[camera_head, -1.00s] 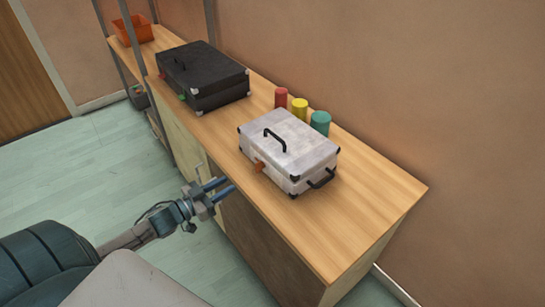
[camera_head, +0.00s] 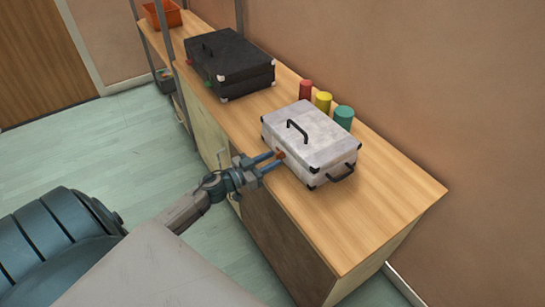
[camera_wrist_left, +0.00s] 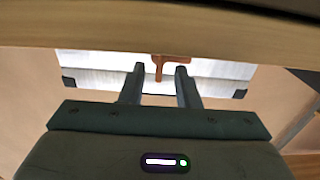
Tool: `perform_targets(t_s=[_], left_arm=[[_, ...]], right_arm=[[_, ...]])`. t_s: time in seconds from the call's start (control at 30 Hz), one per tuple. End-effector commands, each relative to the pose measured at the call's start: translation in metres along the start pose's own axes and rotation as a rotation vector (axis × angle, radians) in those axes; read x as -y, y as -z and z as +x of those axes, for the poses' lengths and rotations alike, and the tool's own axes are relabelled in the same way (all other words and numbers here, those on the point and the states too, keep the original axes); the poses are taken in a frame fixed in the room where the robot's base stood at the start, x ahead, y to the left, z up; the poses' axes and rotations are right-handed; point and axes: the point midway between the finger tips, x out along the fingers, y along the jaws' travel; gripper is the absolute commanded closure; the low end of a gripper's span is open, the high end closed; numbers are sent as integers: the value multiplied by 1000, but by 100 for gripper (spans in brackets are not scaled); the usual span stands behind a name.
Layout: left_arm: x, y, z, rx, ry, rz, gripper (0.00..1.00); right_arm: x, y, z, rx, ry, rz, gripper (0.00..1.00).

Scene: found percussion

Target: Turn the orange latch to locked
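The orange latch (camera_head: 281,154) is on the front side of the white case (camera_head: 312,135), which lies on the wooden counter. In the left wrist view the latch (camera_wrist_left: 158,66) looks T-shaped, with a crossbar and a stem. My left gripper (camera_head: 276,160) is open at the front of the white case. Its two fingers point at the latch, and in the wrist view the latch stem shows between the fingertips (camera_wrist_left: 160,70). I cannot tell whether the fingers touch it. My right gripper is not in view.
A black case (camera_head: 235,65) lies farther back on the counter (camera_head: 380,210). Red (camera_head: 305,90), yellow (camera_head: 323,101) and teal (camera_head: 344,117) cylinders stand behind the white case. An orange bin (camera_head: 162,15) sits at the far end. The counter's near right end is clear.

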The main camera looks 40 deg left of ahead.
Motion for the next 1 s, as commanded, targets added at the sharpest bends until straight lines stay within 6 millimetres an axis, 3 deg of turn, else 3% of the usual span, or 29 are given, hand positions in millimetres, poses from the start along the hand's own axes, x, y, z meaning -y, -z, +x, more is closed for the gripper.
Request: perform_targets(t_s=[0.2, 0.47, 0.63, 1.0], left_arm=[[0, 0, 12, 1, 0, -1, 71], [0, 0, 12, 1, 0, -1, 71], [0, 0, 12, 1, 0, -1, 100], [0, 0, 12, 1, 0, 28, 100]], right_arm=[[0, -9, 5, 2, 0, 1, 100], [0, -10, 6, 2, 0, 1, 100], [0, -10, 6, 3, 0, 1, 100], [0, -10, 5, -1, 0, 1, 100]])
